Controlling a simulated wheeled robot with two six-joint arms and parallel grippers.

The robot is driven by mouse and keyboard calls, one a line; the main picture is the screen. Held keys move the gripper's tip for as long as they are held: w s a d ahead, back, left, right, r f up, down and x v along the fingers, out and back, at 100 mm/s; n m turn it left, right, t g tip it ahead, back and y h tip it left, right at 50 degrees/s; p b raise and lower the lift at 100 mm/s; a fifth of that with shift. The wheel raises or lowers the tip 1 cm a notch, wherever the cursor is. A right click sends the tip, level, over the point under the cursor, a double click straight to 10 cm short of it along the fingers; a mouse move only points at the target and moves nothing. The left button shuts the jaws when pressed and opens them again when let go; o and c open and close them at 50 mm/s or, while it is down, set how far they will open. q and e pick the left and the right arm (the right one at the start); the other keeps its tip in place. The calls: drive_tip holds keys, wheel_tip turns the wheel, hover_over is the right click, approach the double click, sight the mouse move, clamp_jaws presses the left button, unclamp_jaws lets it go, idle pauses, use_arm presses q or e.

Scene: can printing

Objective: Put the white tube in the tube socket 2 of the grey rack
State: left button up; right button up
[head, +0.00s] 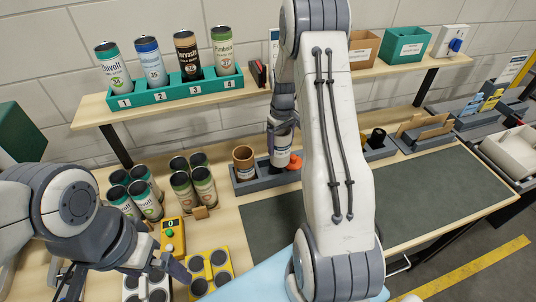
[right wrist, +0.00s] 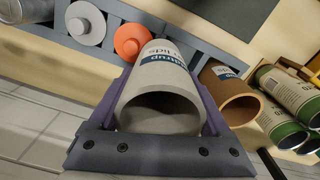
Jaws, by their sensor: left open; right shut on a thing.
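The white tube (head: 280,152), with a blue printed label, is gripped by my right gripper (head: 281,130) and hangs roughly upright over the grey rack (head: 262,184). In the right wrist view the white tube (right wrist: 160,103) sits between the fingers, its open end toward the camera. Its far end is beside the brown tube (right wrist: 228,92), by the rack; I cannot tell whether it is in a socket. The brown tube (head: 243,163) stands in the rack's left part. My left gripper (head: 158,266) is open and empty, low at the left.
An orange knob (head: 295,161) is right beside the white tube. Several green cans (head: 203,186) stand left of the rack, near a yellow device (head: 172,235). A green can holder (head: 172,93) is on the shelf above. The dark mat (head: 430,192) at right is clear.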

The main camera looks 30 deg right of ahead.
drive_tip(key=a+f+p, duration=0.1)
drive_tip(key=f, duration=0.1)
drive_tip(key=a+f+p, duration=0.1)
drive_tip(key=w+a+f+p, duration=0.1)
drive_tip(key=f, duration=0.1)
drive_tip(key=shift+a+f, duration=0.25)
drive_tip(key=shift+f, duration=0.4)
drive_tip(key=shift+f, duration=0.15)
drive_tip(key=o, duration=1.1)
drive_tip(key=shift+w, duration=0.1)
